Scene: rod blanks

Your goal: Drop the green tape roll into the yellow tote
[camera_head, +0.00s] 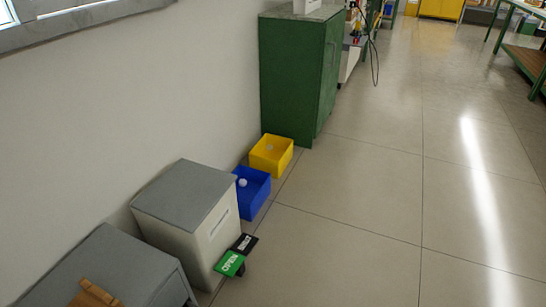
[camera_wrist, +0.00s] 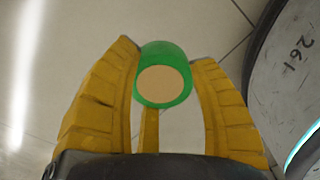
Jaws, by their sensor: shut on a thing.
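The green tape roll (camera_wrist: 165,52) shows in the wrist view, with a pale tan round face towards the camera. My gripper (camera_wrist: 167,60) is shut on it, with one yellow finger on each side of it. The floor shows behind it. The yellow tote (camera_head: 265,166) stands on the floor in the head view, against the wall between a green cabinet and a blue tote. A small pale thing shows inside it, too small to name. The green roll cannot be made out in the head view.
The blue tote (camera_head: 254,198) holds a small white thing. Near it stand a grey-topped white cabinet (camera_head: 185,195), green and black signs (camera_head: 230,263), and the green cabinet (camera_head: 290,80). A dark rounded object marked 261 (camera_wrist: 292,75) is right in the wrist view. The floor (camera_head: 380,200) is clear.

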